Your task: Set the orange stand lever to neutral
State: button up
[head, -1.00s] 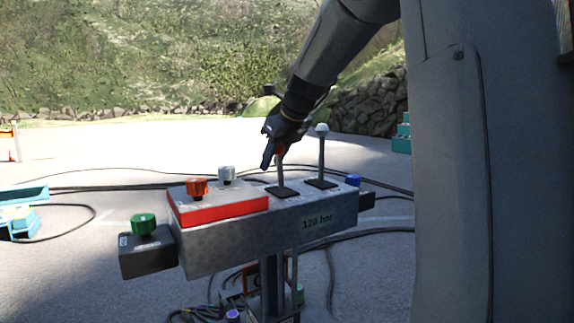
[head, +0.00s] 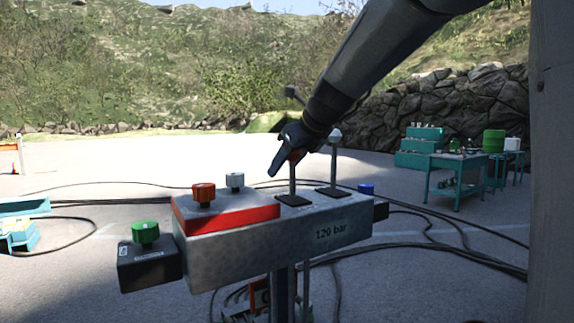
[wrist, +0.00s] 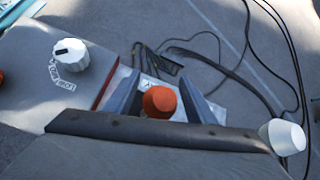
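The orange-knobbed lever (head: 293,178) stands on the top of the grey control stand (head: 232,256), close to upright in the head view. Its orange knob shows in the wrist view (wrist: 160,102). My gripper (head: 284,160) is at the top of this lever. In the wrist view its two fingers stand on either side of the knob with a gap at each side, so it looks open around it.
A white-knobbed lever (head: 334,162) stands just right of the orange one. Cables lie on the ground; a teal table (head: 458,161) is behind.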

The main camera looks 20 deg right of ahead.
jog(key=v, duration=0.7)
jog(key=shift+s+r+b, duration=0.25)
jog(key=shift+b, duration=0.2)
jog(key=shift+d, duration=0.15)
